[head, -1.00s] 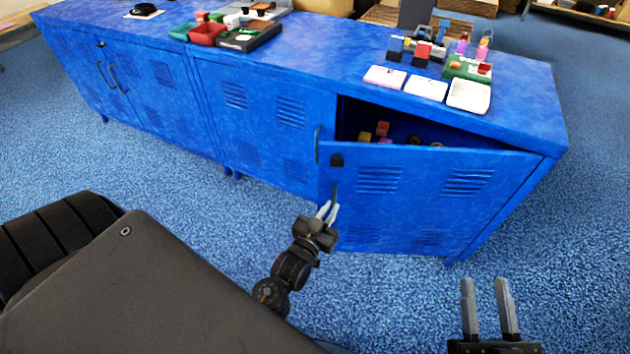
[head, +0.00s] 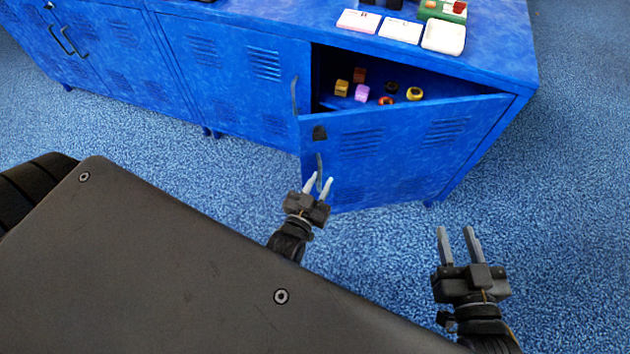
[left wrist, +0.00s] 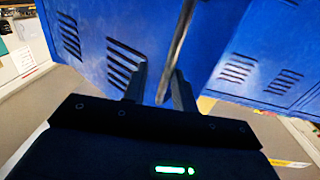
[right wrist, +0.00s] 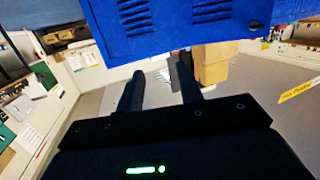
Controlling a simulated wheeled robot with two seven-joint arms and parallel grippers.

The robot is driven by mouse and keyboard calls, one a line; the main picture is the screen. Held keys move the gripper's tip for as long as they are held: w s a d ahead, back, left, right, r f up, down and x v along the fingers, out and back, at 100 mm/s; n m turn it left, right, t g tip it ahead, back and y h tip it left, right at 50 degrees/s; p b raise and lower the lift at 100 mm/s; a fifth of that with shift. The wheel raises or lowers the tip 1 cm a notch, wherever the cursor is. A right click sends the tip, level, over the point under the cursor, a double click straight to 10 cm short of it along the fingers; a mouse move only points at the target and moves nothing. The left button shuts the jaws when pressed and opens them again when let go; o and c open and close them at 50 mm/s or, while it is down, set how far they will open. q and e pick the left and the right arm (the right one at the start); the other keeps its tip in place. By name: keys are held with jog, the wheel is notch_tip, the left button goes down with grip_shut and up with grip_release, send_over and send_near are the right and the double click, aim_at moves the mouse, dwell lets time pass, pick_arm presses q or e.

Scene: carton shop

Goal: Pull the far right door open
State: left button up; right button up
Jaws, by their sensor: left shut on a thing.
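The far right door (head: 385,150) of the blue cabinet stands partly open. It is hinged at its right side, and its free left edge is swung out toward me. My left gripper (head: 319,181) is shut on this door's upright handle (head: 319,164), near the free edge. In the left wrist view the handle (left wrist: 179,48) passes between the fingers. My right gripper (head: 456,232) is open and empty, in front of the door and apart from it. The right wrist view also shows its spread fingers (right wrist: 160,92).
White trays (head: 400,28) and a green box (head: 440,10) stand on top. The neighbouring door (head: 240,75) is closed. Blue carpet (head: 570,200) is clear at the right.

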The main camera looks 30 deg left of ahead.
pick_arm(q)
jog(key=shift+o, duration=1.4)
jog(key=shift+w+d, duration=0.15)
jog(key=shift+d, duration=0.15)
jog(key=shift+a, duration=0.1)
pick_arm(e)
jog(key=shift+w+d+f, duration=0.1)
jog(key=shift+d, duration=0.05)
pick_arm(q)
jog(key=shift+a, duration=0.1)
